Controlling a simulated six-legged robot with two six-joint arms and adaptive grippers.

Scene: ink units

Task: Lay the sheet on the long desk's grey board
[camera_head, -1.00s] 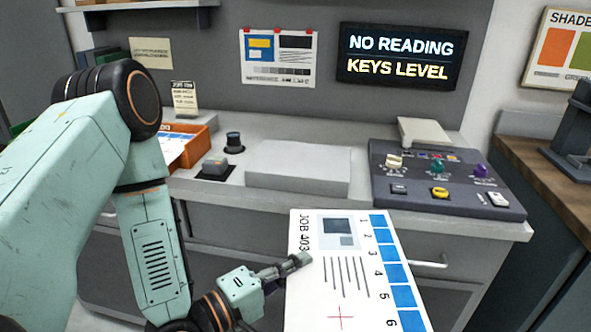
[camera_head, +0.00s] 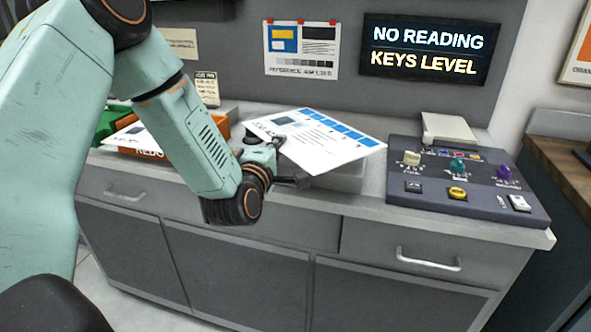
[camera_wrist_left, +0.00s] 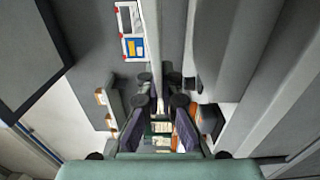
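The white sheet (camera_head: 312,143) with a row of blue squares is over the grey board (camera_head: 345,180) on the long desk (camera_head: 390,208). The sheet covers most of the board; part of the board's front shows below it. Whether they touch is hard to tell. My left gripper (camera_head: 284,160) is shut on the sheet's near left edge. In the left wrist view the fingers (camera_wrist_left: 160,105) are close together, with the sheet hard to make out between them. My right gripper is not in view.
A dark control console (camera_head: 465,185) with knobs stands right of the board, with a pale box (camera_head: 449,130) behind it. An orange tray (camera_head: 150,153) holding papers is at the left. The wall with a pinned chart (camera_head: 302,48) and lit sign (camera_head: 428,48) rises behind.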

